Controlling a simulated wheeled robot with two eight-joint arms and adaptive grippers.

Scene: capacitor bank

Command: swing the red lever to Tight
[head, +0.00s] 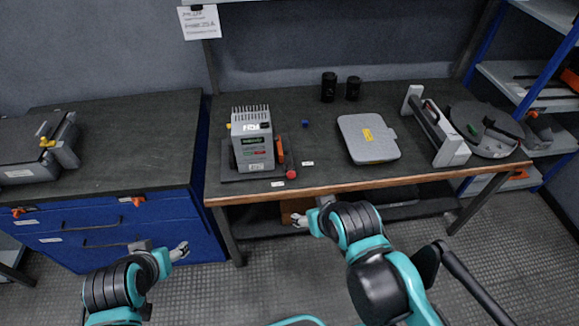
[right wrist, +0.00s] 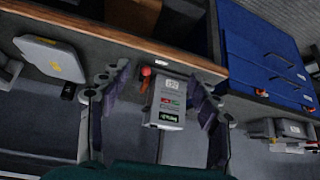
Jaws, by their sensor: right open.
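A grey capacitor unit (head: 252,140) with a finned top and a green-and-red label stands on a dark base plate at the bench's left end. A red round knob (head: 291,174) sits at its front right corner near the bench edge, with an orange part (head: 280,150) behind it on the unit's side. In the right wrist view the knob (right wrist: 146,71) and the unit (right wrist: 170,103) appear between the fingers, apart from them. My right gripper (head: 299,220) is open and empty, in front of and below the bench edge. My left gripper (head: 181,251) is low before the blue drawers; its opening is too small to tell. Lever markings are unreadable.
A grey flat case (head: 368,138), two black cylinders (head: 329,87), and a grey handled frame (head: 437,130) stand to the right on the bench. Bench top between unit and case is mostly clear.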

